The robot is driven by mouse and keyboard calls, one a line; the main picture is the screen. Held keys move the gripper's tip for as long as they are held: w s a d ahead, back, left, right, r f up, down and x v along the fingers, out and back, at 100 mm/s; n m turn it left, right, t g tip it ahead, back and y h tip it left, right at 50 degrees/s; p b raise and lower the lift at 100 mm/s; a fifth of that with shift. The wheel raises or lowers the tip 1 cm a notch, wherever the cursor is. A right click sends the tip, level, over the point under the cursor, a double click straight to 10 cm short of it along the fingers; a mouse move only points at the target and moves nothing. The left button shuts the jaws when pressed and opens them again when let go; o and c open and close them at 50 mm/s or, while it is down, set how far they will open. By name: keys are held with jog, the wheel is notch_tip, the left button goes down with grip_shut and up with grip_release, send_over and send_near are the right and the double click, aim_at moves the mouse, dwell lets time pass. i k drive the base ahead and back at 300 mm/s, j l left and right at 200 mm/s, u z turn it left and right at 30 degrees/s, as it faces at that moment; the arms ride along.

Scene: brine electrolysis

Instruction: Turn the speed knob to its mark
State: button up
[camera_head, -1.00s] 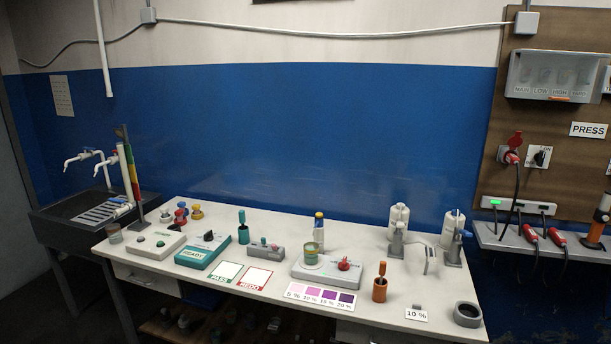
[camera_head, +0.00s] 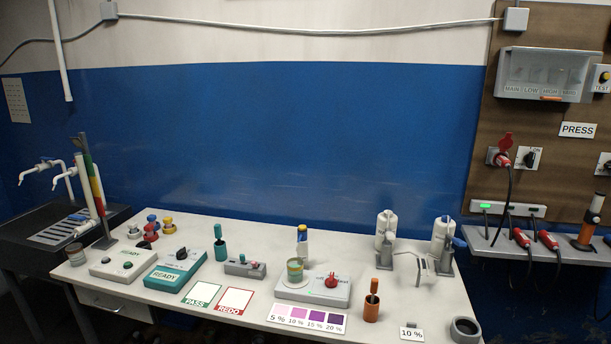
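A red knob (camera_head: 331,281), which looks like the speed knob, sits on the right part of a low grey-white stirrer-like box (camera_head: 318,294) near the middle of the bench. Its label is partly hidden and its mark is too small to read. A glass beaker with yellowish-green contents (camera_head: 295,269) stands on the box's left part. My gripper is not in view.
On the white bench (camera_head: 230,317) stand a teal READY box (camera_head: 172,272) to the left, a small grey box (camera_head: 245,268), an orange pot (camera_head: 371,306) to the right of the stirrer, and white bottles (camera_head: 386,229) in holders behind. A purple colour card (camera_head: 306,317) lies in front.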

aim_at(330, 281)
jog(key=l, duration=0.2)
jog(key=k+z, duration=0.15)
jog(key=k+l+u, duration=0.25)
jog(key=k+l, duration=0.15)
jog(key=k, duration=0.2)
jog(key=i+j, duration=0.15)
jog(key=i, duration=0.5)
jog(key=i+j, duration=0.15)
jog(key=i, duration=0.5)
jog(key=i+j+u, duration=0.1)
jog(key=i, duration=0.6)
